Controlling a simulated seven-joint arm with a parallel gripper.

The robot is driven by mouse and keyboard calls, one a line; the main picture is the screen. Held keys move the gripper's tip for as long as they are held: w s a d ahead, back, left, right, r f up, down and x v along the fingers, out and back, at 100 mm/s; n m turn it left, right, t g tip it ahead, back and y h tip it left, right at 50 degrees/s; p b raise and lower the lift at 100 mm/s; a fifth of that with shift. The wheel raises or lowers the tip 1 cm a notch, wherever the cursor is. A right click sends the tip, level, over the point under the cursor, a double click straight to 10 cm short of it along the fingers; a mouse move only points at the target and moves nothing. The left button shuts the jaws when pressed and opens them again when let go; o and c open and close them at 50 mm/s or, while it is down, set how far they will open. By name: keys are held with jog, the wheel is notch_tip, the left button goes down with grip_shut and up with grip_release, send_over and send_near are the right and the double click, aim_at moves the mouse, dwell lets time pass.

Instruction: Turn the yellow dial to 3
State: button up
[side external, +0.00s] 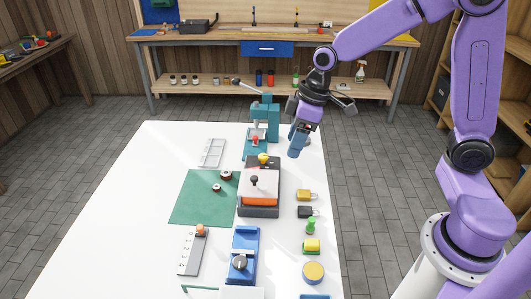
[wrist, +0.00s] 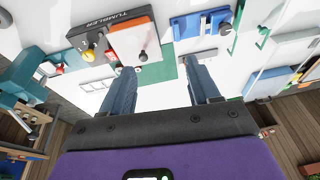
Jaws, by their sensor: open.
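A yellow knob (side external: 263,158), apparently the dial, sits at the far end of a dark tumbler machine (side external: 259,211) with an orange and white top. In the wrist view the knob (wrist: 88,55) shows at upper left, beside the machine's label "TUMBLER" (wrist: 125,18). Its number marks and setting are too small to read. My gripper (side external: 294,154) is open and empty, pointing down above the table's right side, to the right of the knob and apart from it. Both fingers (wrist: 163,92) show spread in the wrist view.
A teal press (side external: 262,125) stands just behind the tumbler. A blue device with a grey knob (side external: 239,263) stands in front of it. A green mat (side external: 195,205) lies left, and small items, including a yellow-topped round one (side external: 313,271), line the right edge.

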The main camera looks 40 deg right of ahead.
jog(key=w+d+f+m+t, duration=0.2)
jog(key=w+d+f+m, duration=0.15)
jog(key=w+d, duration=0.9)
send_near(263, 156)
jog(key=shift+n, duration=0.45)
jog(key=x, duration=0.8)
jog(key=shift+d+f, duration=0.1)
jog(key=c, duration=1)
